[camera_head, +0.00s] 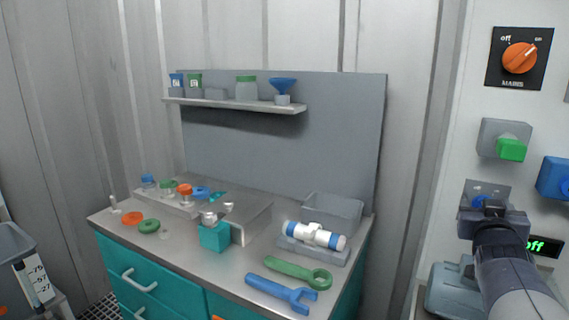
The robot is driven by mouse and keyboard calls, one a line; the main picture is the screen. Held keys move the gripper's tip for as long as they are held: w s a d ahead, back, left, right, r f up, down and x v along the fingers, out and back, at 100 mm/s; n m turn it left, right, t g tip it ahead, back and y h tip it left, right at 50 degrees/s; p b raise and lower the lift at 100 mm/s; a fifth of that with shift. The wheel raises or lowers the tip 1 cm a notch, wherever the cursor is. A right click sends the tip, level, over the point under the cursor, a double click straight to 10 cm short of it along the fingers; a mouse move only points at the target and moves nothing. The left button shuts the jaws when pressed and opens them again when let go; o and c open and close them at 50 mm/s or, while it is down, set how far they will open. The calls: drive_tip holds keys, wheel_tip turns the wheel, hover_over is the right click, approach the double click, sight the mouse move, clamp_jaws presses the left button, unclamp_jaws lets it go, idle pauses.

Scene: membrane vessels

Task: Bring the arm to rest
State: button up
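My arm (510,262) reaches up from the bottom right corner, in front of the white wall panel. My gripper (490,210) is at its far end, to the right of the workbench and clear of it. No held object is visible.
The workbench (235,268) carries a green wrench (298,273), a blue wrench (282,293), a white-and-blue cylinder (315,235) and a grey bin (333,212). A shelf (235,103) holds containers. The panel bears an orange switch (520,57) and a green connector (512,149).

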drive_tip(key=s+a+m+p, duration=0.3)
drive_tip(key=s+m+p, duration=0.3)
drive_tip(key=s+m, duration=0.1)
drive_tip(key=shift+s+a+p, duration=0.2)
drive_tip(key=shift+a+p, duration=0.1)
idle(0.6)
drive_tip(key=shift+f, duration=0.1)
